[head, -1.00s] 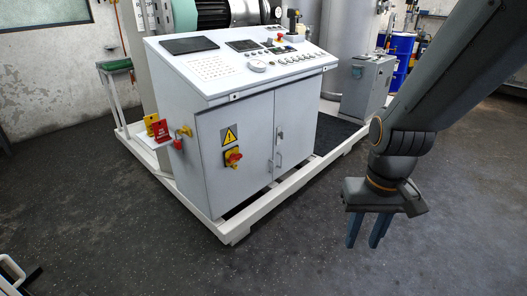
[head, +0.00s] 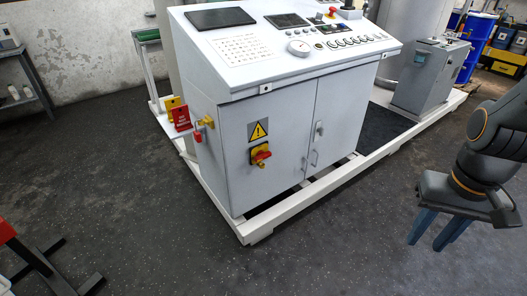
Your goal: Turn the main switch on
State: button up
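The main switch (head: 260,154) is a red rotary handle on a yellow plate, on the front of the grey control cabinet (head: 285,125), below a yellow warning triangle. Its exact handle angle is too small to tell. My gripper (head: 436,240) hangs at the right of the head view, fingers pointing down, well apart from the cabinet and to the right of the switch. Two blue-grey fingers show with a narrow gap between them, and nothing is seen between them.
A red padlock (head: 198,136) and red and yellow tags (head: 179,115) are at the cabinet's left side. A white base frame (head: 258,232) runs around the cabinet's foot. The dark floor in front is clear.

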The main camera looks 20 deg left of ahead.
aim_at(261, 156)
jog(key=u, duration=0.55)
jog(key=i, duration=0.85)
jog(key=u, duration=0.7)
